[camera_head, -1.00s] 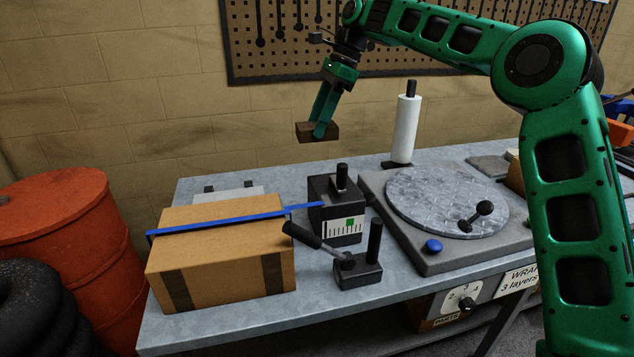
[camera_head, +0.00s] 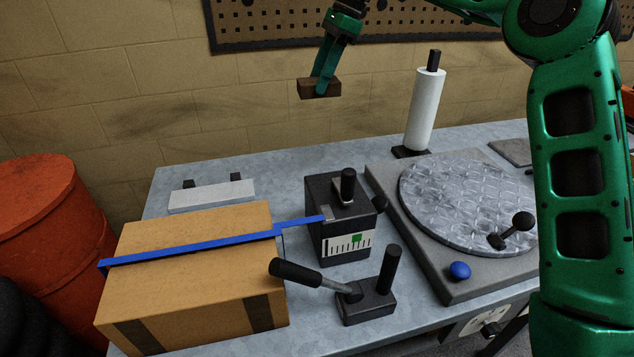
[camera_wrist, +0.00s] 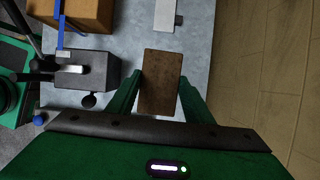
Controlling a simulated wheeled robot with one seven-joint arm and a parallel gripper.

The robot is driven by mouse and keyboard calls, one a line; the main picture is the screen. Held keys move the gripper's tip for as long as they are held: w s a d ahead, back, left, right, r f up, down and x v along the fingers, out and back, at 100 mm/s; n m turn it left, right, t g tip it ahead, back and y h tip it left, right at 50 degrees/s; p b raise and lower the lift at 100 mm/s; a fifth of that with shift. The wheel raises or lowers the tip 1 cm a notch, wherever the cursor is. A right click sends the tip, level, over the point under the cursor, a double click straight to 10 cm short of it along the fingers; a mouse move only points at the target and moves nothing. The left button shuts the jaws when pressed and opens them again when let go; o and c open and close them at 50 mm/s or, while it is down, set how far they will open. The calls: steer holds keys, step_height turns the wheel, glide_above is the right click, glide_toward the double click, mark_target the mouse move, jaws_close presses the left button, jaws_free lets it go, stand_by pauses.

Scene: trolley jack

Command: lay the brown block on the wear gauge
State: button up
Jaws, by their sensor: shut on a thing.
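My gripper (camera_head: 319,84) is shut on the brown block (camera_head: 332,89) and holds it in the air above the back of the bench. In the wrist view the block (camera_wrist: 160,82) sits between the two green fingers. A low pale grey plate with two dark posts (camera_head: 212,196) lies behind the cardboard box; it looks like the wear gauge, though no label shows. Part of this plate (camera_wrist: 165,16) also shows beyond the block in the wrist view. The block is apart from it, up and to its right in the head view.
A cardboard box (camera_head: 190,295) with a blue strap (camera_head: 190,250) stands front left. The strap reaches a dark scaled box (camera_head: 325,225). A lever unit (camera_head: 366,302), turntable (camera_head: 450,200) and upright white roll (camera_head: 424,110) stand to the right. Bare bench lies behind the dark box.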

steer(key=shift+a+f, duration=0.1)
step_height(320, 180, down, 28)
steer(key=shift+r, duration=0.25)
stand_by(0.5)
steer(key=shift+s+f, duration=0.1)
steer(key=shift+f, duration=0.25)
steer(key=o, duration=1)
steer(key=shift+r, duration=0.2)
steer(key=s+v, duration=0.1)
steer(key=v, duration=0.9)
steer(key=shift+w+d+r, duration=0.2)
steer(key=shift+w+r, duration=0.15)
steer(key=shift+w, duration=0.05)
